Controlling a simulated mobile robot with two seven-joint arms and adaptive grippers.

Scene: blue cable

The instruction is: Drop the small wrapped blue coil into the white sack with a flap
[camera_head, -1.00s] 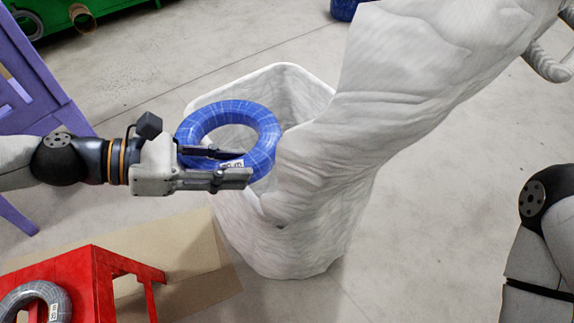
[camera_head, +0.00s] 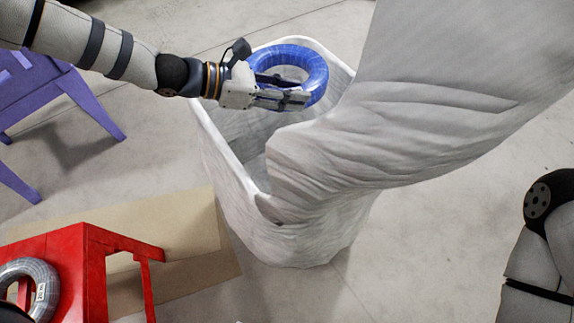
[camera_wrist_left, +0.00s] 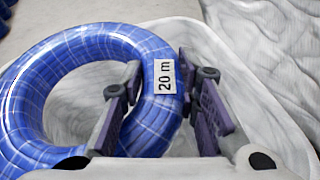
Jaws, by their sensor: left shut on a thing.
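The wrapped blue coil (camera_head: 314,70) is held in my left gripper (camera_head: 300,97), above the far part of the white sack's opening. In the left wrist view the coil (camera_wrist_left: 30,95) has a "20 m" label, and the fingers of my left gripper (camera_wrist_left: 168,110) are on either side of its ring near that label. The white sack (camera_head: 290,225) stands open on the floor, its large flap (camera_head: 440,90) raised to the right. The sack's rim and inner wall also show in the left wrist view (camera_wrist_left: 270,75). My right gripper is not in view.
A red stool (camera_head: 80,245) with a grey coil (camera_head: 40,280) on it stands at the lower left. A purple chair (camera_head: 60,80) is at the left.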

